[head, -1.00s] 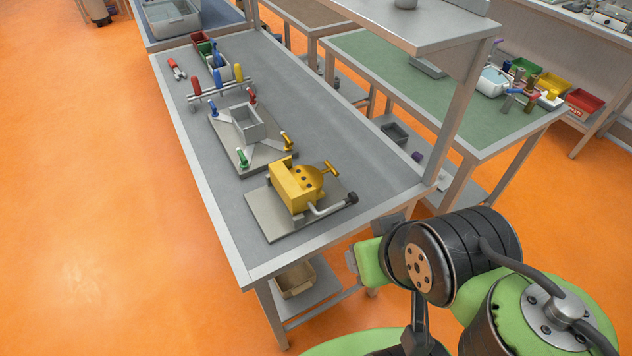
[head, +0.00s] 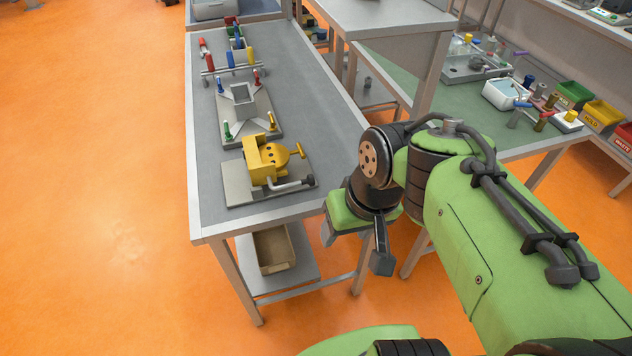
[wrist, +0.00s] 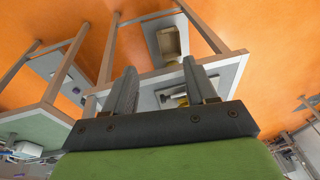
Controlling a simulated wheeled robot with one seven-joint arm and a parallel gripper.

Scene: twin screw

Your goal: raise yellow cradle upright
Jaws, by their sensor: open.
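The yellow cradle (head: 268,160) sits on a grey base plate (head: 238,188) near the front end of the long workbench in the head view. A yellow T-handle (head: 298,150) is at its right side, and a grey crank bar with a dark knob (head: 306,181) runs along its front. My gripper is open and empty, with its two fingers apart in the wrist view (wrist: 160,88). In the head view it hangs off the bench's right edge, to the right of the cradle and apart from it. In the wrist view the plate and crank show small between the fingers.
A grey fixture (head: 243,105) with small coloured clamps stands behind the cradle. Beyond it is a rack (head: 228,68) with coloured handles. A tan bin (head: 272,250) sits on the lower shelf. A raised grey shelf (head: 385,15) stands right of the bench. The bench's left strip is bare.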

